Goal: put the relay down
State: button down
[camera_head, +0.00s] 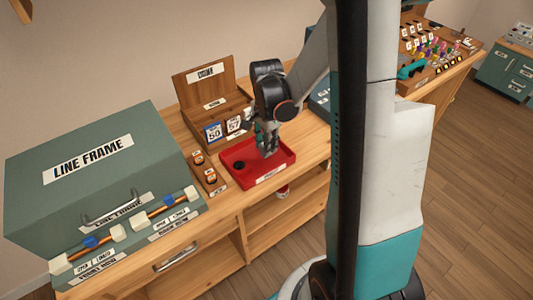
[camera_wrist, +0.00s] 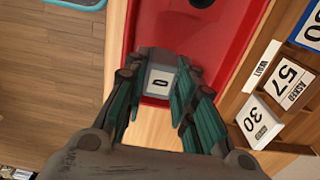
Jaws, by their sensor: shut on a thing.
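My gripper (camera_head: 268,142) is over the right part of a red tray (camera_head: 250,182) on the wooden bench, pointing down. In the wrist view its fingers (camera_wrist: 160,95) are shut on the relay (camera_wrist: 161,82), a small grey block with a pale face and a dark mark. The relay is over the red tray (camera_wrist: 235,30), near its edge. I cannot tell whether the relay touches the tray floor. In the head view the fingers mostly hide the relay.
A dark round thing (camera_head: 239,165) lies in the tray's left part. A wooden box with number cards (camera_head: 213,133) stands behind. Small wooden blocks (camera_head: 208,180) and a large green LINE FRAME case (camera_head: 95,165) are at left. A tool panel (camera_head: 435,55) stands far right.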

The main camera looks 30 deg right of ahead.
jog(key=shift+f+b, duration=0.65)
jog(key=shift+f, duration=1.35)
jog(key=shift+f, duration=0.15)
jog(key=c, duration=1.3)
grip_release()
notch_tip(320, 180, up, 12)
jog(key=p, duration=0.4)
jog(key=shift+r, duration=0.2)
